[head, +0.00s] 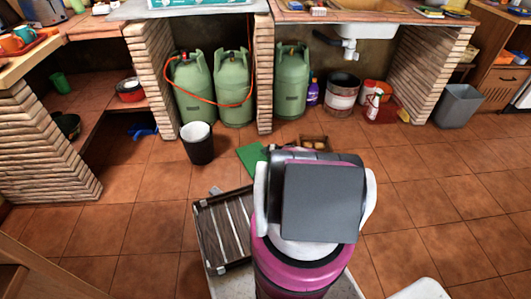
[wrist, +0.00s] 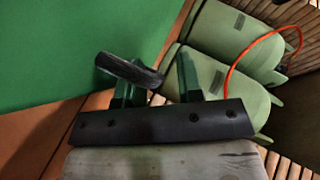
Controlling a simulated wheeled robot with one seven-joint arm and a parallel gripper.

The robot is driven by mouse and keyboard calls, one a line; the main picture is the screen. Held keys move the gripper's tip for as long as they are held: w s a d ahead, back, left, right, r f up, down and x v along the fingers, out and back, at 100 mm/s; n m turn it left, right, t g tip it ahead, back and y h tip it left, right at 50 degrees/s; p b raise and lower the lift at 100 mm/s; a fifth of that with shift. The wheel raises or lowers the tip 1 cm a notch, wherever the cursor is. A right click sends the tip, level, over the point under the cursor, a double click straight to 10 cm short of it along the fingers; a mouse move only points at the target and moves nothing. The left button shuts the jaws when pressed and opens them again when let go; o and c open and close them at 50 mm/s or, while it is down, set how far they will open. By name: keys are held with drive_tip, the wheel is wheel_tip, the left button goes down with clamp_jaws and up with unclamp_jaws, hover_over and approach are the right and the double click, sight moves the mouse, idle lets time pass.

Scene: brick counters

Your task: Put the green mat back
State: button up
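The green mat (wrist: 75,45) fills the upper left of the wrist view, flat and plain, with its lower right corner close to my fingers. In the head view only a small part of the green mat (head: 251,157) shows, left of my arm's dark top; the rest is hidden. My gripper (wrist: 160,80) shows in the wrist view as two dark green fingers with a gap between them. A dark grey rounded piece crosses the left finger at the mat's corner. I cannot tell whether the fingers touch or hold the mat. The gripper is hidden in the head view.
Green gas cylinders (head: 234,88) with an orange hose stand under the counter. A black bin (head: 198,143) stands on the floor before them. A small box (head: 314,143) with round yellowish things lies behind my arm.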

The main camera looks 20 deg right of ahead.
drive_tip(key=shift+d, duration=0.1)
drive_tip(key=v, duration=1.2)
drive_tip(key=s+a+r+n+g+h, duration=0.15)
drive_tip(key=s+a+r+g, duration=0.25)
drive_tip(key=a+r, duration=0.75)
drive_tip(key=s+a+r+n+g+h, duration=0.1)
drive_tip(key=s+a+r+n+g, duration=0.3)
drive_tip(key=a+r, duration=0.75)
drive_tip(key=s+a+r+m+h, duration=0.1)
drive_tip(key=s+a+r+h, duration=0.2)
drive_tip(key=s+a+r, duration=0.3)
drive_tip(key=s+a+r+m+g+h, duration=0.1)
drive_tip(key=s+a+r+h, duration=0.3)
drive_tip(key=s+r, duration=1)
wheel_tip(320, 180, up, 4)
drive_tip(key=shift+s+a+f, duration=0.1)
drive_tip(key=shift+s+a, duration=0.1)
drive_tip(key=shift+a, duration=0.85)
drive_tip(key=shift+h, duration=0.25)
